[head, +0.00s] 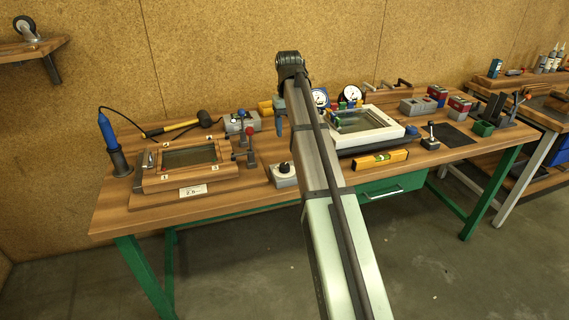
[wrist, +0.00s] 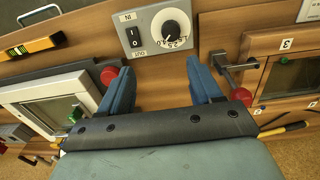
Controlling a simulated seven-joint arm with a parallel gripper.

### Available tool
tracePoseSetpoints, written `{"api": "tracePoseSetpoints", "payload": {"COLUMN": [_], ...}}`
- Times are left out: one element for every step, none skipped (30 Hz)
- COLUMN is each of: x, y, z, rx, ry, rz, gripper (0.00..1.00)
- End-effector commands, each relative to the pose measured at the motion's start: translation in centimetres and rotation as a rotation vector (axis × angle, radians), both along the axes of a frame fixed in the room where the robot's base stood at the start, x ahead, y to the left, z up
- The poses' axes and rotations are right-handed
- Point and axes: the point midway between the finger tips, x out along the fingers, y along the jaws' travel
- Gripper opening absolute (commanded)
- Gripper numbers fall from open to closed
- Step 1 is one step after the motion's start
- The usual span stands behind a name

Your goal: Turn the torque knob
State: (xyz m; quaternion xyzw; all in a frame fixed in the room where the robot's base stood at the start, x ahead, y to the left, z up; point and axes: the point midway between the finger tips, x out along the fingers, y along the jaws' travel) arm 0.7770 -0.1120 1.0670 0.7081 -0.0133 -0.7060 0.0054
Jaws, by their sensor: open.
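The torque knob (wrist: 172,34) is a round black dial with a white pointer mark on a pale control box (wrist: 153,43). Numbers are printed around it, and a black rocker switch (wrist: 136,36) sits to its left in the wrist view. In the head view, the knob (head: 284,167) stands on top of the small box (head: 283,178) near the bench's front edge, left of my arm. My gripper (wrist: 160,77) has its blue fingers spread wide with nothing between them. The knob lies beyond the fingertips, apart from them. In the head view one blue finger (head: 280,113) shows beside my arm.
A wooden frame (head: 150,180) with numbered labels and a red-knobbed clamp (head: 250,137) stand left of the box. A white-framed glass unit (head: 388,136) and a yellow level (head: 380,158) lie right. A blue soldering iron (head: 108,130) stands far left.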

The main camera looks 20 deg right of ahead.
Motion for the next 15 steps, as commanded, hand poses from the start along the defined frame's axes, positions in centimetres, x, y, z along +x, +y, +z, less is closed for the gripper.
{"api": "tracePoseSetpoints", "payload": {"x": [-0.2,-0.2,-0.3,-0.3,-0.3,-0.3,-0.3,-0.3,-0.3,-0.3,-0.4,-0.4,-0.4,-0.4,-0.4], "y": [1.0,1.3,1.6,1.8,1.9,1.9,1.9,1.9,1.9,1.9,1.9,1.9,1.8,1.8,1.8], "z": [0.0,0.0,0.0,-0.1,-0.3,-0.6,-0.8,-1.1,-1.7,-2.1,-2.6,-3.2,-3.7,-4.3,-5.0], "rx": [0.013,0.019,0.024,0.026,0.028,0.029,0.029,0.028,0.028,0.028,0.028,0.028,0.028,0.027,0.027], "ry": [0.002,0.003,0.004,0.004,0.005,0.005,0.005,0.005,0.005,0.005,0.006,0.006,0.005,0.005,0.006], "rz": [0.008,0.009,0.011,0.011,0.011,0.011,0.011,0.011,0.011,0.011,0.011,0.011,0.011,0.011,0.011], "gripper": [0.64,0.64,0.64,0.64,0.64,0.64,0.64,0.64,0.64,0.64,0.64,0.64,0.64,0.64,0.64]}}
